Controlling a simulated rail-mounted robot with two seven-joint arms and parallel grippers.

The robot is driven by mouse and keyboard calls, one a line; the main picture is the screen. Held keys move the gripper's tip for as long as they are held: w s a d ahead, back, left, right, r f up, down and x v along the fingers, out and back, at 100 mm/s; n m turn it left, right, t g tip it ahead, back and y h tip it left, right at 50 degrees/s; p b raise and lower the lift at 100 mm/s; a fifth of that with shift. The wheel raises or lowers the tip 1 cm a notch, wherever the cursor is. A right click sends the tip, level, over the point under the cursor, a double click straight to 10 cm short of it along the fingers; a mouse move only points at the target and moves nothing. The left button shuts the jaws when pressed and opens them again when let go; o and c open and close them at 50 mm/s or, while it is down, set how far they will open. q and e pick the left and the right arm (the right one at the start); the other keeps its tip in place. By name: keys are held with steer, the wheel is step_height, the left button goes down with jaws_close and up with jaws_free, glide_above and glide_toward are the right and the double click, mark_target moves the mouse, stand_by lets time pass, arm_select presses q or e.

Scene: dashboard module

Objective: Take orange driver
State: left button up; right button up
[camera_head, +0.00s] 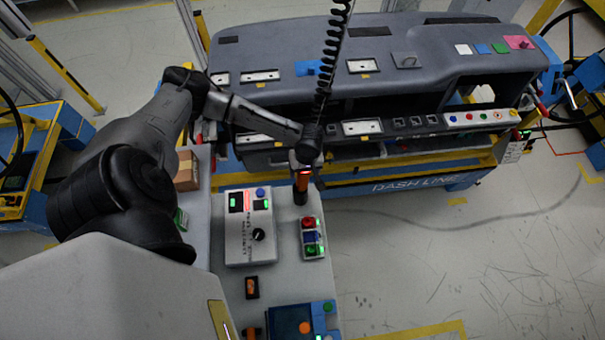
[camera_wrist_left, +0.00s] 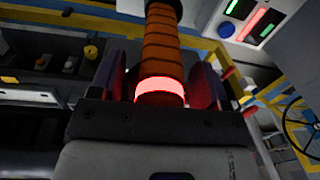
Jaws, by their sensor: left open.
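The orange driver (camera_head: 302,182) hangs upright below a black coiled cable, over the grey worktop in the head view. My left gripper (camera_head: 304,164) is at the driver's upper part. In the left wrist view, the ribbed orange driver (camera_wrist_left: 162,48) with a glowing red ring stands between the two fingers of my left gripper (camera_wrist_left: 158,82). The fingers are open on either side of it; whether either touches it I cannot tell. My right gripper is in neither view.
A grey control box (camera_head: 249,245) with a black knob and a small button box (camera_head: 312,238) stand on the worktop just below the driver. The large dark dashboard (camera_head: 400,60) lies behind. The black coiled cable (camera_head: 329,60) hangs from above beside my left arm.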

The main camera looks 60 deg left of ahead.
arm_select(q)
steer(key=shift+c, duration=0.2)
jaws_close()
stand_by(0.5)
